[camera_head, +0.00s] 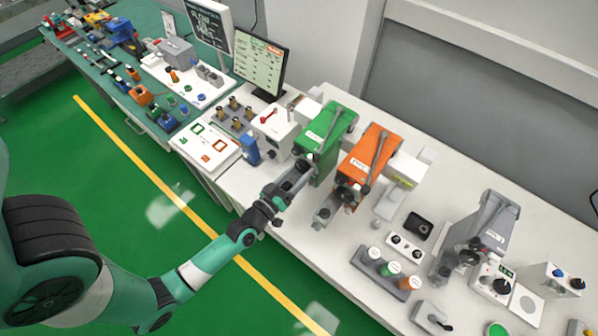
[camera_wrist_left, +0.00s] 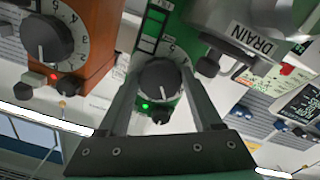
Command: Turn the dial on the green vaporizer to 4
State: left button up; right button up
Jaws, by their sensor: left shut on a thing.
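The green vaporizer (camera_head: 326,130) stands on the white bench, left of the orange one. Scale figures show above and right of the dial; a 6 is partly legible, and the fingers hide part of the scale. My left gripper (camera_head: 290,184) is at the vaporizer's front. Its two fingers (camera_wrist_left: 163,88) lie on either side of the dial and are shut on it. My right gripper is in neither view.
The orange vaporizer (camera_head: 365,152) stands close on the right; its dial (camera_wrist_left: 47,39) shows in the left wrist view. A grey DRAIN part (camera_wrist_left: 238,35) is close on the other side. A grey vaporizer (camera_head: 487,232) stands further right. A monitor (camera_head: 261,64) is behind.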

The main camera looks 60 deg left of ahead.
pick_arm(q)
jog(key=o, duration=1.4)
jog(key=v, duration=1.1)
jog(key=shift+s+d+p, duration=0.1)
jog(key=shift+s+p, duration=0.2)
